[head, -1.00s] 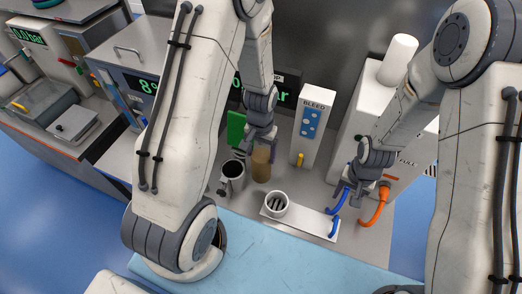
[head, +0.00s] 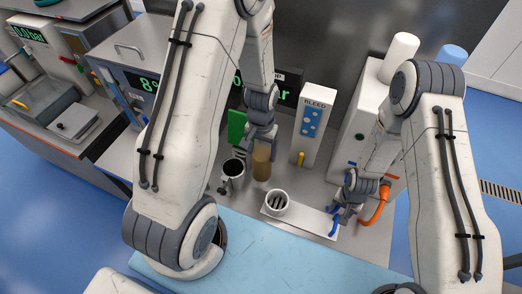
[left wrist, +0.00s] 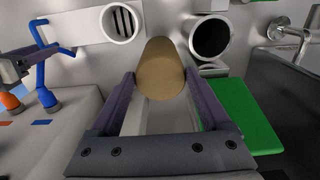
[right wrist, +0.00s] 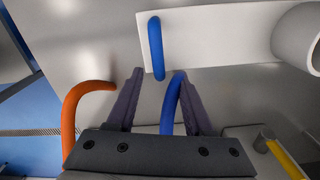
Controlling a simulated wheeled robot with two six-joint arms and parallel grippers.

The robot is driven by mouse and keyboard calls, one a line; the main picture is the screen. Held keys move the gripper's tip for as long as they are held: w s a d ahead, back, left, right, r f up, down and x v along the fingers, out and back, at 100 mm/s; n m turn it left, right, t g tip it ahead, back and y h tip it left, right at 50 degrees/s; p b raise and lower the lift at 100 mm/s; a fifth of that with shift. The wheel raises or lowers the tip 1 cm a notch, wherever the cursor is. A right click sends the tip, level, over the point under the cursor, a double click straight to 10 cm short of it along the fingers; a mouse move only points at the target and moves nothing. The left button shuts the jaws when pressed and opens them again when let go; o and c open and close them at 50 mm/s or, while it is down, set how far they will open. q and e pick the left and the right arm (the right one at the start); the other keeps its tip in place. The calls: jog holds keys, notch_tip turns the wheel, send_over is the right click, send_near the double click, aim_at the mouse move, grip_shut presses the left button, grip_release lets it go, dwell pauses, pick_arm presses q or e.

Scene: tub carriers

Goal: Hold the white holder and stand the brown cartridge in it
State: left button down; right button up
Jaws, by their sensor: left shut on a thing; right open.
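The white holder is a flat plate (head: 305,218) with a white ring-shaped cup (head: 277,203) at its left end and a blue handle (head: 334,226) at its right end. The slotted cup also shows in the left wrist view (left wrist: 122,22). The brown cartridge (head: 261,164) is upright, left of the holder and behind it. My left gripper (head: 262,147) is shut on the cartridge near its top; I cannot tell if its base touches the bench. My right gripper (head: 347,208) is open near the holder's blue handle (right wrist: 156,48), with the fingertips just short of it.
A dark open cup (head: 232,169) stands close left of the cartridge. A BLEED box (head: 315,123) with a yellow lever stands behind. An orange hose (head: 375,207) and a blue hose (right wrist: 171,106) lie close to my right gripper. A light blue mat (head: 250,252) lies in front.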

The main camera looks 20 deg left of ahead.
jog(key=shift+f, duration=1.25)
grip_shut()
grip_release()
jog(key=shift+c, duration=0.4)
